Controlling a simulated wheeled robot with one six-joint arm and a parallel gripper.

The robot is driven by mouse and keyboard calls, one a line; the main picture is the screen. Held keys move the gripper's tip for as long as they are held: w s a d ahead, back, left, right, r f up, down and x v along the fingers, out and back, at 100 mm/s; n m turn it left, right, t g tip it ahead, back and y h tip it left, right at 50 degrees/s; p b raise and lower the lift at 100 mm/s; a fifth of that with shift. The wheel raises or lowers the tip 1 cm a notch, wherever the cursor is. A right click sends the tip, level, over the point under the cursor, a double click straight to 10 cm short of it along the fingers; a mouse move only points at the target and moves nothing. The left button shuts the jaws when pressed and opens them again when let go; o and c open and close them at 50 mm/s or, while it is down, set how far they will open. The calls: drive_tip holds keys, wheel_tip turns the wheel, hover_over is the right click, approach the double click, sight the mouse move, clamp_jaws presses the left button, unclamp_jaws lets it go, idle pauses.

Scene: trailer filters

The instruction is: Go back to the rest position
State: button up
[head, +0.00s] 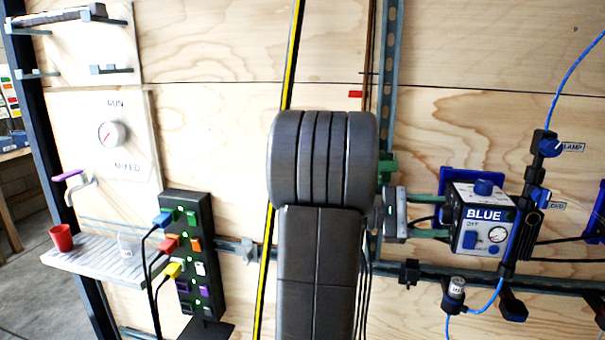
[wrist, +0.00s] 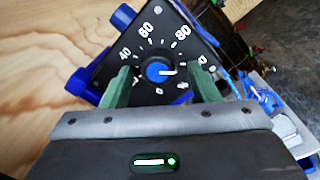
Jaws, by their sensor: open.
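My gripper (head: 440,217) is open, with two green fingers pointing right at the side of the white-fronted box labelled BLUE (head: 467,238). In the wrist view my gripper (wrist: 159,76) has its fingers apart. Between them, beyond the tips, shows a black dial face with numbers and a blue knob (wrist: 158,71) with a white pointer. I cannot tell whether the fingertips touch the dial face. Nothing is visibly held. My dark arm stands in the middle of the head view and hides part of the wall.
A black power strip (head: 196,260) with coloured plugs is left of my arm. A grey shelf (head: 95,262) holds a red cup (head: 61,238). A small labelled cylinder (head: 456,290) and blue cables are below and around the box. Bare plywood lies above.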

drive_tip(key=n+p, duration=0.5)
drive_tip(key=shift+a+r, duration=0.15)
drive_tip(key=shift+r, duration=0.2)
drive_tip(key=n+p, duration=0.5)
drive_tip(key=shift+s, duration=0.1)
drive_tip(key=shift+b+v, duration=0.45)
drive_tip(key=shift+v, duration=1.75)
drive_tip(key=shift+s+f, duration=0.1)
drive_tip(key=shift+f, duration=0.1)
